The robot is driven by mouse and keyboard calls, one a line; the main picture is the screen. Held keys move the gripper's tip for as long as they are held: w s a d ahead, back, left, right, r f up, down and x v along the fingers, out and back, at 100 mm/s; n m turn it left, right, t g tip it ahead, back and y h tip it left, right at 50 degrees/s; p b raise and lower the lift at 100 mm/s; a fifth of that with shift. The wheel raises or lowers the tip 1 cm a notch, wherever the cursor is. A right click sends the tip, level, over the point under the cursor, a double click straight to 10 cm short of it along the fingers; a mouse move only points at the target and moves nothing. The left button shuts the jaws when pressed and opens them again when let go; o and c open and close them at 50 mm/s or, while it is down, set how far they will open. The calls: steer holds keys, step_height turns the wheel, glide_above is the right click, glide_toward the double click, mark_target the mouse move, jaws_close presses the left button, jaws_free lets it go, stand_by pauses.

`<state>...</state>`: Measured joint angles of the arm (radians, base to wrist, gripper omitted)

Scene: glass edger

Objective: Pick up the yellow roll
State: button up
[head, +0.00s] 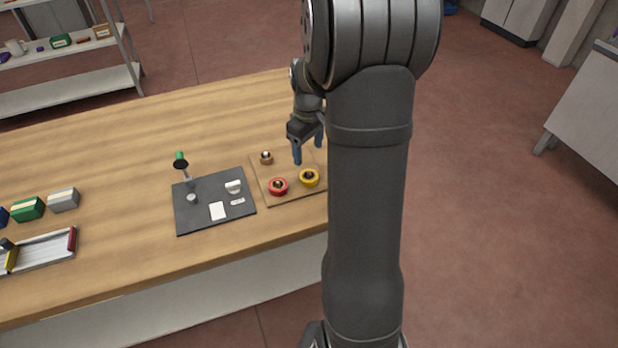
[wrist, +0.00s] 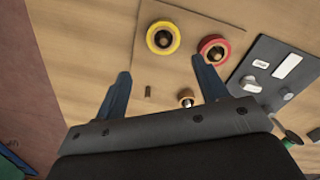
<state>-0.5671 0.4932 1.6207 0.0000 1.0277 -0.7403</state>
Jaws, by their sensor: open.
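The yellow roll (head: 309,178) sits around a dark peg on a wooden board (head: 287,198), near the board's right side in the head view. In the wrist view the yellow roll (wrist: 163,38) lies beyond my fingertips, near the top. My gripper (head: 307,152) is open and empty above the board, behind the yellow roll in the head view. In the wrist view my gripper (wrist: 162,68) shows its two blue fingers spread wide, apart from the roll.
A red roll (head: 278,187) sits left of the yellow roll, and a small brown roll (head: 266,157) on a peg stands behind. Boxes (head: 28,208) stand farther left. My arm hides the table's right part.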

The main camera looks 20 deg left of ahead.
mark_target(309, 172)
step_height(309, 172, down, 3)
steer(key=shift+f, duration=0.1)
steer(key=shift+s+d+f, duration=0.1)
steer(key=shift+s+f, duration=0.05)
steer(key=shift+f, duration=0.7)
steer(key=shift+s+d+f, duration=0.1)
steer(key=shift+s+f, duration=0.1)
steer(key=shift+f, duration=0.7)
steer(key=shift+s+d+f, duration=0.1)
steer(key=shift+s+f, duration=0.05)
steer(key=shift+f, duration=0.7)
steer(key=c, duration=1.1)
